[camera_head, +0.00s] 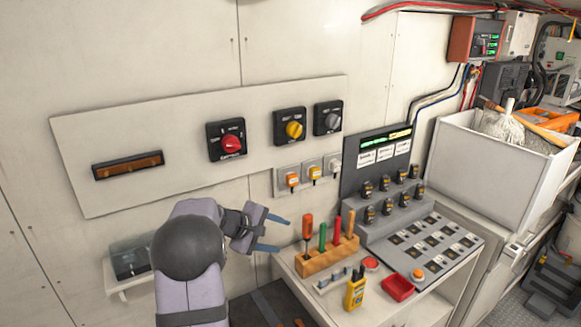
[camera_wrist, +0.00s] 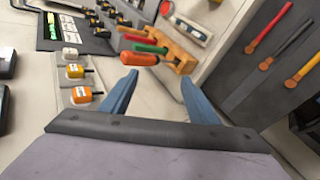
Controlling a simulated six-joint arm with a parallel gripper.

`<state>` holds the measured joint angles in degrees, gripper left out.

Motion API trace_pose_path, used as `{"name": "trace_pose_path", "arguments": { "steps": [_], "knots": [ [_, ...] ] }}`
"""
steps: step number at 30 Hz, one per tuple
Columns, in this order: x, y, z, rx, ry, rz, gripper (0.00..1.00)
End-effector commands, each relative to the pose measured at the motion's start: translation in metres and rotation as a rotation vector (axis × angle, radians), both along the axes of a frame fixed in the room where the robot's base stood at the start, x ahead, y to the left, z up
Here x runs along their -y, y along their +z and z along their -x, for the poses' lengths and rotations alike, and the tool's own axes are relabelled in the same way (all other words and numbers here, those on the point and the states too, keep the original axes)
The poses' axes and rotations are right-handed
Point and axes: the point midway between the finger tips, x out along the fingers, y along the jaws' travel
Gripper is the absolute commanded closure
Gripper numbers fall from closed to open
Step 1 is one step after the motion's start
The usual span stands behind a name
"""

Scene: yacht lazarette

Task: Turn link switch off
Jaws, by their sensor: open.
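Three rotary switches on black square plates sit on the white wall panel (camera_head: 120,125) in the head view. They have a red knob (camera_head: 232,144), a yellow knob (camera_head: 294,129) and a grey knob (camera_head: 332,121). Their labels are too small to read, so I cannot tell which is the link switch or how it is set. My gripper (camera_head: 280,235) is open and empty, below the switches and left of the tool rack. In the wrist view, its blue fingers (camera_wrist: 159,78) are spread apart with nothing between them. The knobs are not clear there.
A tool rack (camera_head: 325,259) with coloured handles stands on the bench near my gripper. Plugs in sockets (camera_head: 314,173) sit under the yellow and grey switches. A control console (camera_head: 405,205), yellow meter (camera_head: 355,293) and red tray (camera_head: 397,288) are to the right.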

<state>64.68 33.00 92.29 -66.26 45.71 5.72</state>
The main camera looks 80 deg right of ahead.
Motion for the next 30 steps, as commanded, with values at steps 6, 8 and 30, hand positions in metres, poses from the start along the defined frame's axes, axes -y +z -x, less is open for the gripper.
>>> {"name": "trace_pose_path", "arguments": {
  "steps": [6, 8, 30],
  "knots": [
    [0.08, 0.147, -0.015, -0.191, 0.126, 0.373, 0.45],
    [0.089, 0.18, -0.018, -0.236, 0.148, 0.454, 0.45],
    [0.111, 0.247, -0.02, -0.296, 0.161, 0.665, 0.45]
  ]
}}
